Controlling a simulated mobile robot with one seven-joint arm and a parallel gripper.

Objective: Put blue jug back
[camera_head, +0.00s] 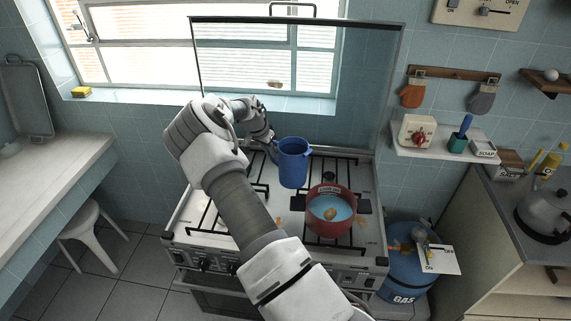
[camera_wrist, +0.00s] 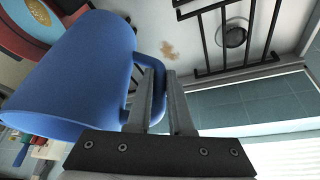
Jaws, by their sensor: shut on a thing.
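A blue jug (camera_head: 293,163) is at the back middle of the stove (camera_head: 225,232), just left of and behind the red pot. Its handle is on its left side. My gripper (camera_head: 270,143) is at the jug's left and is shut on its handle. In the wrist view the blue jug (camera_wrist: 75,80) fills the left part, and its handle lies between the fingers of my gripper (camera_wrist: 165,95). I cannot tell whether the jug's base touches the stove.
A red pot (camera_head: 330,226) with blue liquid and a brown lump stands on the front right burner. A raised glass lid (camera_head: 355,80) stands behind the stove. A shelf (camera_head: 440,151) at the right holds a timer, a green holder and soap. The left counter (camera_head: 50,165) is mostly clear.

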